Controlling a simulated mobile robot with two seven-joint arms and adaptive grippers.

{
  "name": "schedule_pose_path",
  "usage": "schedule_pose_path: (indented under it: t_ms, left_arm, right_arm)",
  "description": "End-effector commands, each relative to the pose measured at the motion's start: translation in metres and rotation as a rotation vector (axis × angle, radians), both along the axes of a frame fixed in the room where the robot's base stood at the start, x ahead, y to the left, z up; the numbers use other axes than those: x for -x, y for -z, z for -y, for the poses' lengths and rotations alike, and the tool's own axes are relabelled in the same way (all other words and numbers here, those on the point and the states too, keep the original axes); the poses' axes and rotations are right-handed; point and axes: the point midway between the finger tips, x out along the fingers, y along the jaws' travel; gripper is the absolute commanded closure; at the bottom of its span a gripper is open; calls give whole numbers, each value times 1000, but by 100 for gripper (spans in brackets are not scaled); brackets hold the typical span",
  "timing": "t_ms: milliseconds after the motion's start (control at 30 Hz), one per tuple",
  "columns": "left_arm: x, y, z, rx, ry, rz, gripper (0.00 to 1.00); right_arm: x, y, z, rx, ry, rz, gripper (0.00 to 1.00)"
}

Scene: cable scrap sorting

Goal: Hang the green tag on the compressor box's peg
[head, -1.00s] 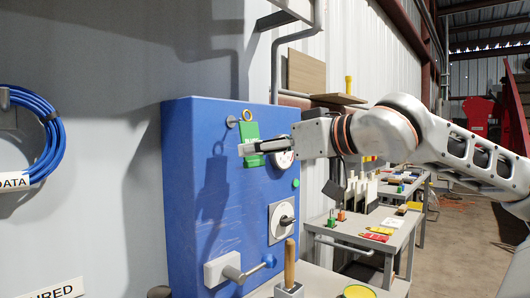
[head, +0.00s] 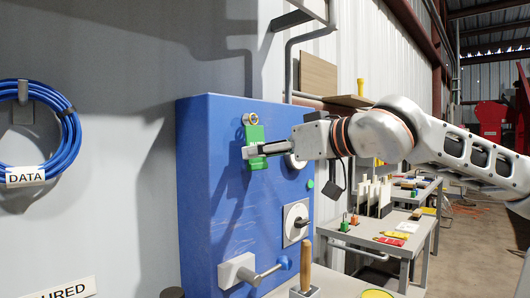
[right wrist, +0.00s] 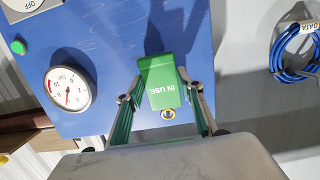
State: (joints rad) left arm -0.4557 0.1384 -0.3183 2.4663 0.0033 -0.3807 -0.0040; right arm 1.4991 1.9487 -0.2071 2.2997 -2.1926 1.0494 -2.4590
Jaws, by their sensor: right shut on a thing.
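The green tag (head: 254,138) has a brass-coloured ring (head: 250,118) at its top and hangs upright in front of the blue compressor box (head: 213,184). In the right wrist view the tag (right wrist: 161,80) reads IN USE, upside down. My right gripper (head: 250,152) is shut on the tag, with a finger at each side. The ring overlaps the box's peg in the head view, and the peg is mostly hidden behind it. I cannot tell whether the ring is around the peg or just in front of it. My left gripper is not in view.
The box face carries a gauge (right wrist: 68,89), a rotary switch (head: 296,222), a green button (head: 310,184) and a protruding valve lever (head: 270,271). A blue cable coil (head: 70,140) hangs on the wall at left. Benches with tools stand beyond at right.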

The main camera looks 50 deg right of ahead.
Motion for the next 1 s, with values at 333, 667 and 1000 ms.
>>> schedule_pose_path:
  t_ms: [333,667,1000]
  left_arm:
    - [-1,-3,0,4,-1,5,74]
    - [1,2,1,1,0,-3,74]
    - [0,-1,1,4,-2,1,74]
  right_arm:
    - [0,0,0,0,-1,1,87]
    - [0,0,0,0,-1,1,43]
    - [4,-2,-1,1,-1,2,43]
